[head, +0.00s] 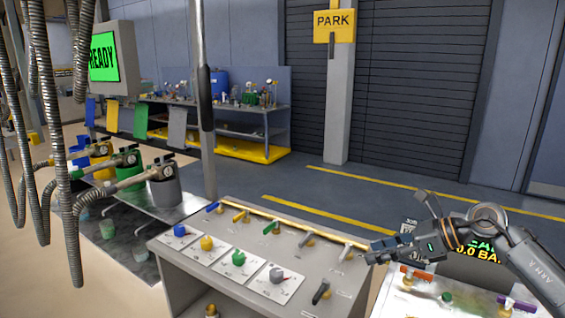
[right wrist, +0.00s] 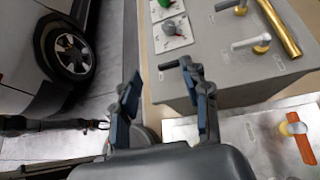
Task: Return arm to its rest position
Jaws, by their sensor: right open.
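My right gripper (head: 376,250) is at the right of the head view, its arm coming in from the lower right. Its blue-grey fingers point left, over the right end of the grey valve console (head: 190,270). In the right wrist view the gripper (right wrist: 158,78) has its two fingers spread apart, with nothing between them. Its fingers appear near the console's black lever (right wrist: 170,65), but I cannot tell the distance. My left gripper is not seen in the head view.
The console carries several knobs, levers and a yellow pipe (head: 290,225). A second panel with an orange lever (right wrist: 300,145) is beside it. A car (right wrist: 60,60) shows at left. Hoses (head: 70,150) hang at left in the head view. The floor (head: 370,205) behind the console is clear.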

